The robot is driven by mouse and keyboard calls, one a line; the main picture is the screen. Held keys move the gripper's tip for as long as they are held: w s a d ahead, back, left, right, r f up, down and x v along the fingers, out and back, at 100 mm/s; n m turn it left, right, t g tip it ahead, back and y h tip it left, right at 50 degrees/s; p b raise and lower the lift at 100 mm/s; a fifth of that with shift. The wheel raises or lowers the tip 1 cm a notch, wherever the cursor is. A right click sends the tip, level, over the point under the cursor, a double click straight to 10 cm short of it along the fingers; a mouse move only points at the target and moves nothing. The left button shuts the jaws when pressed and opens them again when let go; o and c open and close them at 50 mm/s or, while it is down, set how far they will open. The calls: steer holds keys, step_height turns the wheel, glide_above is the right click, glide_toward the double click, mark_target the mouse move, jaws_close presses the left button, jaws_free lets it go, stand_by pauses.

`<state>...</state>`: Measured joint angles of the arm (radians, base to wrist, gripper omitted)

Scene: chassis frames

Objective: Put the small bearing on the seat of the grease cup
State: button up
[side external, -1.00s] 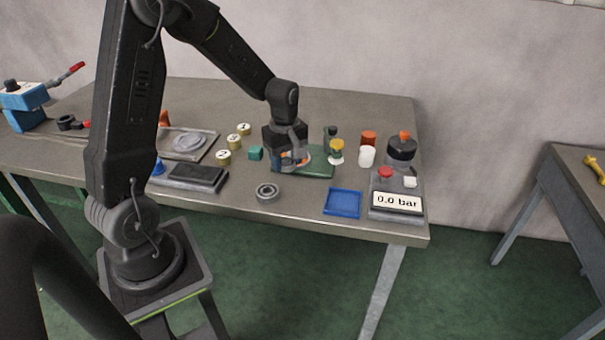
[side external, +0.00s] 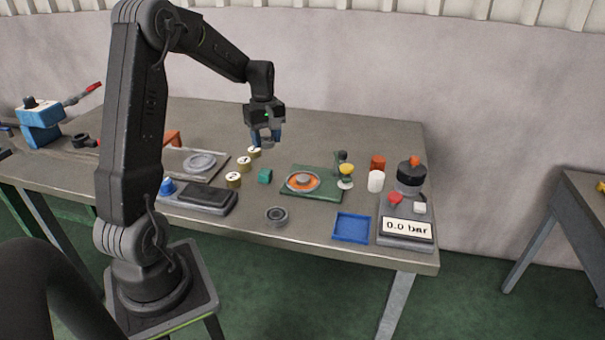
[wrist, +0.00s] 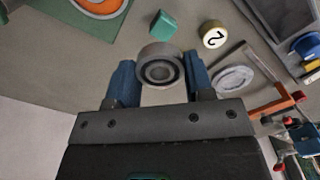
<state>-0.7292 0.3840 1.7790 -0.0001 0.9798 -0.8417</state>
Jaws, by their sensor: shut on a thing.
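My gripper (side external: 265,138) is up in the air near the middle of the table, left of the green mat (side external: 322,194). In the wrist view its two blue fingers (wrist: 160,88) are shut on a small grey bearing (wrist: 160,51), held with its ring face towards the camera. An orange round dish (side external: 290,183) with a grey raised middle lies on the green mat; it looks like the grease cup, but I cannot be sure. Part of it shows in the wrist view (wrist: 98,4). The held bearing is clear of it. A wider grey bearing (side external: 276,209) lies on the table in front.
Several numbered cylinders (side external: 233,180) and a teal block (side external: 265,176) stand below and left of the gripper. A blue tray (side external: 352,228), a gauge reading 0.0 bar (side external: 407,229) and a yellow-topped piece (side external: 346,170) are on the right.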

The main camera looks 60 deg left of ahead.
glide_above(303, 178)
step_height(303, 178, down, 6)
steer(key=shift+f, duration=1.95)
steer(key=shift+f, duration=0.1)
steer(key=o, duration=1)
steer(key=shift+c, duration=0.2)
